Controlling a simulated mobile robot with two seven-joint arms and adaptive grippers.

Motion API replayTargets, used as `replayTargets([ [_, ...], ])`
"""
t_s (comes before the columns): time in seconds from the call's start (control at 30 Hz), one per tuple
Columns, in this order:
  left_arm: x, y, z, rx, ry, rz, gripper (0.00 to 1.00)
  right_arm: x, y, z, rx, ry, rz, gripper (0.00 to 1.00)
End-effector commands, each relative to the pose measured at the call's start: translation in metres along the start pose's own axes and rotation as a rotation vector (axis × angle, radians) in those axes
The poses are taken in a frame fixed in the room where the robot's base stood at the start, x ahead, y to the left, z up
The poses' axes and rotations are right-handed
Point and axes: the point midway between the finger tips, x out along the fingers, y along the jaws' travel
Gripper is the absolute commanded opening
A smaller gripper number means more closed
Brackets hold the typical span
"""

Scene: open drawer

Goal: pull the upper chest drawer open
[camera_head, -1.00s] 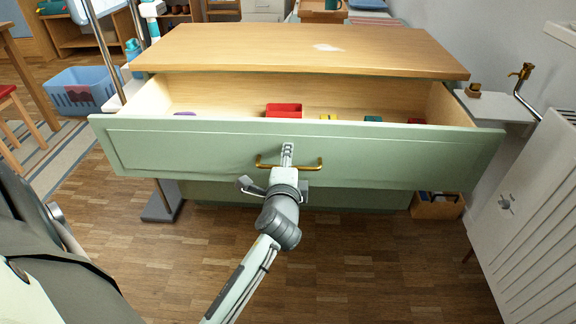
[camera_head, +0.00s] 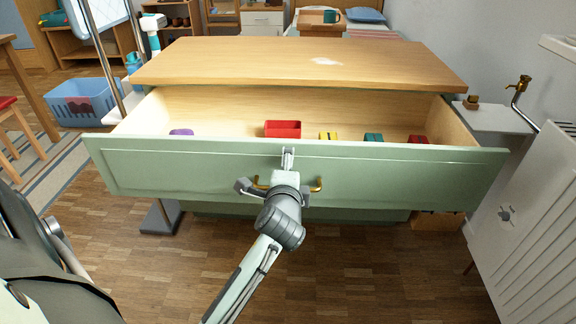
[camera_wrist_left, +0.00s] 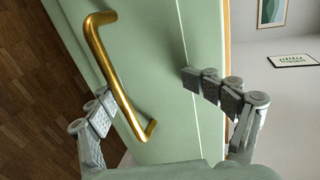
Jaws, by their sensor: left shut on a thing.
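The upper drawer (camera_head: 400,172) of the chest stands well open, its pale green front towards me and its wooden inside in view. Its brass bar handle (camera_head: 319,184) is mostly hidden behind my left gripper (camera_head: 285,178). The exact contact is hard to see there. My right gripper is not in view.
In the drawer lie a red box (camera_head: 283,129) and several small coloured blocks. The wooden chest top (camera_head: 300,62) is bare but for a pale patch. A white radiator (camera_head: 525,200) stands close on the right. A blue basket (camera_head: 82,104) is at the left. The floor in front is clear.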

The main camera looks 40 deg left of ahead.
Motion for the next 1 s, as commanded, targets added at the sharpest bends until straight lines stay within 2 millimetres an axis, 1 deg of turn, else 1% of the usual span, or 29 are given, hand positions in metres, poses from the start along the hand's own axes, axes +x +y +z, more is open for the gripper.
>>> replayTargets([
  [0.03, -0.008, -0.021, 0.002, -0.004, 0.001, -0.043, 0.56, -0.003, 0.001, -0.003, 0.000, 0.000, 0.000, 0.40],
  [0.27, -0.024, -0.020, 0.002, -0.006, 0.001, -0.044, 0.58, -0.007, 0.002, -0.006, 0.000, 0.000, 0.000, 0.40],
  [0.47, -0.038, -0.018, 0.001, -0.007, 0.002, -0.044, 0.62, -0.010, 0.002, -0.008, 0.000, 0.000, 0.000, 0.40],
  [0.67, -0.052, -0.016, 0.001, -0.005, 0.002, -0.043, 0.45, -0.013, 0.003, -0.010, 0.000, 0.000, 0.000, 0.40],
  [0.77, -0.059, -0.015, 0.001, -0.006, 0.004, -0.042, 0.33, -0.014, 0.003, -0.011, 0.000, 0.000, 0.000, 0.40],
  [0.8, -0.062, -0.014, 0.000, -0.007, 0.005, -0.042, 0.34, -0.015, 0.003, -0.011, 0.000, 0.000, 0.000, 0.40],
  [0.87, -0.066, -0.013, 0.000, -0.007, 0.005, -0.041, 0.43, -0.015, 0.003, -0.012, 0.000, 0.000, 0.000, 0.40],
  [0.9, -0.069, -0.013, 0.000, -0.007, 0.006, -0.041, 0.45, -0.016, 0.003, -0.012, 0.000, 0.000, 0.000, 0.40],
  [1.0, -0.076, -0.012, 0.000, -0.007, 0.006, -0.042, 0.49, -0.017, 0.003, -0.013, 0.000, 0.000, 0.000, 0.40],
])
